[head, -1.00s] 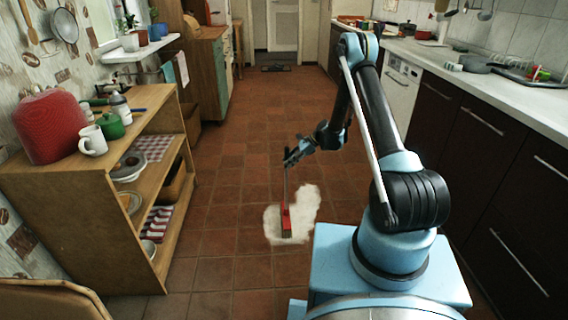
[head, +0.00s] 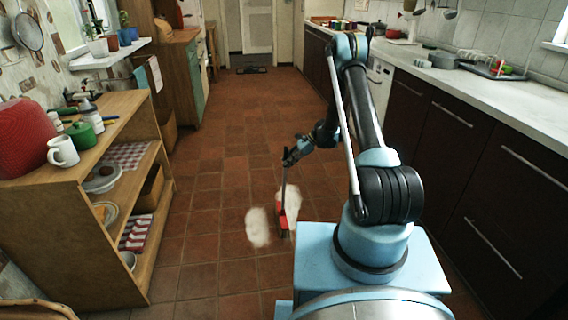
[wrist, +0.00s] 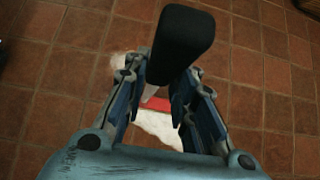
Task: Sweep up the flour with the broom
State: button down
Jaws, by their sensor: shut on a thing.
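My gripper (head: 291,157) is shut on the broom (head: 284,188) by its handle. The black top of the handle (wrist: 182,45) stands up between the fingers in the wrist view. The broom hangs nearly upright, its red head (head: 282,211) down at the floor. The flour lies on the tiles as two white patches. The left patch (head: 258,229) is left of the broom head, and the right patch (head: 294,200) is beside and partly behind it. In the wrist view, flour (wrist: 160,128) shows next to the red head (wrist: 156,103). The bristles are not clearly visible.
A wooden shelf unit (head: 70,185) with a white mug (head: 63,151) and a green pot (head: 82,136) stands at left. Dark cabinets (head: 480,170) under a pale counter (head: 500,98) line the right. Tiled floor is open between them, with a dark mat (head: 251,70) far back.

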jog(key=w+d, duration=0.3)
jog(key=d, duration=1)
jog(key=s+a+r, duration=0.1)
jog(key=s+a, duration=0.2)
jog(key=a, duration=1.1)
jog(key=s+a+r, duration=0.1)
jog(key=s+a, duration=0.2)
jog(key=a, duration=1.1)
jog(key=s+a+r, duration=0.1)
jog(key=s+a, duration=0.3)
jog(key=a, duration=1)
jog(key=shift+a, duration=0.35)
dwell(0.3)
dwell(0.8)
